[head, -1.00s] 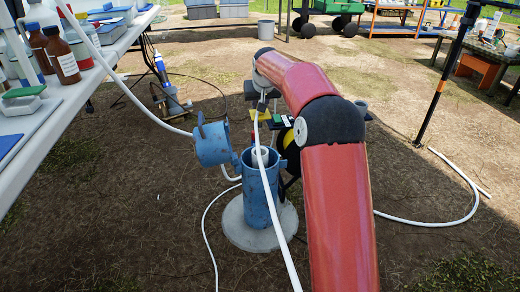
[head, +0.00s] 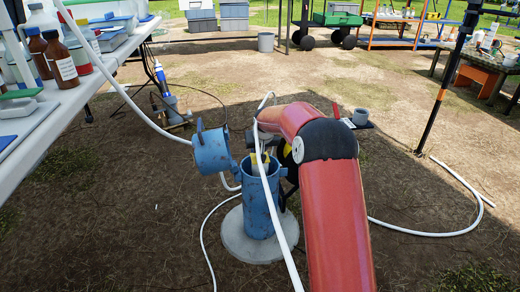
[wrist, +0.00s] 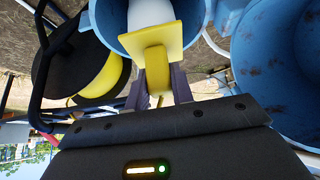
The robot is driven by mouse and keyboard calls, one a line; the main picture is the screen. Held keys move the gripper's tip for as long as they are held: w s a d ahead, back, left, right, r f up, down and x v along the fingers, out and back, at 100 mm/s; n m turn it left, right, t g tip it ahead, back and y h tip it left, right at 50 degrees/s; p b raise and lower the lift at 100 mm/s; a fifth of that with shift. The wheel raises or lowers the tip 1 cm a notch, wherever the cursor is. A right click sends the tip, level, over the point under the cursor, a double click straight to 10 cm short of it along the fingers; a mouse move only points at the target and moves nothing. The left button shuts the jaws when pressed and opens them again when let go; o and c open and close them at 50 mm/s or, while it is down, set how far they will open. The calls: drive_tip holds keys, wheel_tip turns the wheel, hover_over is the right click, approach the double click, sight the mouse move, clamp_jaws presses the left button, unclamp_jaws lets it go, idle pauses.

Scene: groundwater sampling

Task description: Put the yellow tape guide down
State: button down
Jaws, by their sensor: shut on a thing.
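The yellow tape guide (wrist: 160,42) is a flat plate with a narrower tongue. It is at the mouth of the blue well casing (wrist: 110,28), in front of or against the white inner pipe (wrist: 150,10); I cannot tell if it rests on the pipe. My gripper (wrist: 158,78) is shut on the guide's tongue. In the head view a little of the yellow guide (head: 254,160) shows at the top of the upright blue casing (head: 259,205). My gripper is mostly hidden there behind a white hose and my arm.
The open blue cap (head: 212,150) hangs left of the casing. A black and yellow reel (wrist: 85,60) is beside it. White hose (head: 272,200) passes in front of the casing. A table with bottles (head: 60,60) stands at left. Bare ground lies to the right.

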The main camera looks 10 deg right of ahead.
drive_tip(key=c, duration=1.2)
unclamp_jaws()
